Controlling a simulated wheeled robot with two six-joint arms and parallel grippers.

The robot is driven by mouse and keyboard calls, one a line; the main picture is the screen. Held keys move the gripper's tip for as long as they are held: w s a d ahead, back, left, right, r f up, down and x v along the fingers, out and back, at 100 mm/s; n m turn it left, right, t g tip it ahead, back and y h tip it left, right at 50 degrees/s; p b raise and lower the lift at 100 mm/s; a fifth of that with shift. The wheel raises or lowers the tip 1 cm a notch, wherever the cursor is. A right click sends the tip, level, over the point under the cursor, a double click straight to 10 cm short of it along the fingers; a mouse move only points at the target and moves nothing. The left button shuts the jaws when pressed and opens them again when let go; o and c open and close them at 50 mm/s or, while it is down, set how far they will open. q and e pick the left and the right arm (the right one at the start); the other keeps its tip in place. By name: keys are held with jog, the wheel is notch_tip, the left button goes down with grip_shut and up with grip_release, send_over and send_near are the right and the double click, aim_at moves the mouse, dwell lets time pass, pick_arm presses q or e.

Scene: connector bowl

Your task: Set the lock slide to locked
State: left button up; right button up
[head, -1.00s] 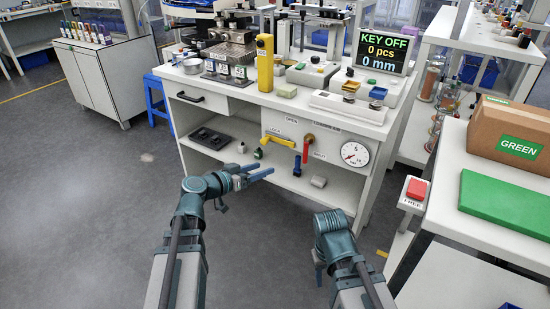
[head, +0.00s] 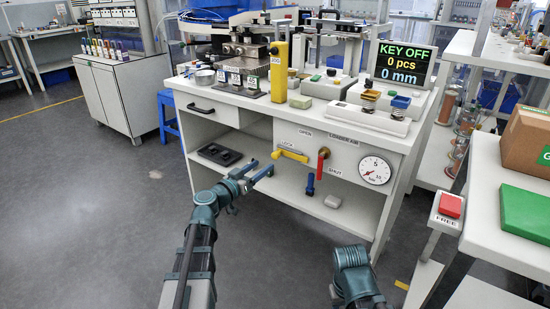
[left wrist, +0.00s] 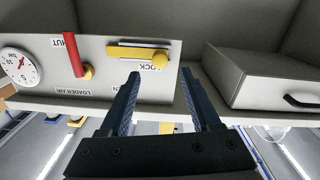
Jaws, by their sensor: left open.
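The lock slide is a yellow bar (head: 292,155) on the bench's front panel, just below the LOCK label. The left wrist view is upside down; there the slide (left wrist: 135,52) lies in a slot, with its round yellow knob (left wrist: 160,60) at the LOCK end. My left gripper (head: 262,169) is open and empty, left of and below the slide in the head view. In the wrist view its fingertips (left wrist: 160,74) are apart, with the knob seen between and beyond them; no contact shows. My right arm is low at the front; its fingers are not clear.
A red valve handle (head: 322,160) and a dial gauge (head: 374,170) sit right of the slide. A blue handle (head: 310,184) stands below the panel. A drawer (head: 210,108) is to the left. The shelf holds a black tray (head: 219,154). The sign reads KEY OFF.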

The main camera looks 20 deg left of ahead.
aim_at(274, 157)
pick_arm(q)
jog(key=x, duration=0.8)
jog(key=shift+w+d, duration=0.1)
grip_shut()
dwell(1.3)
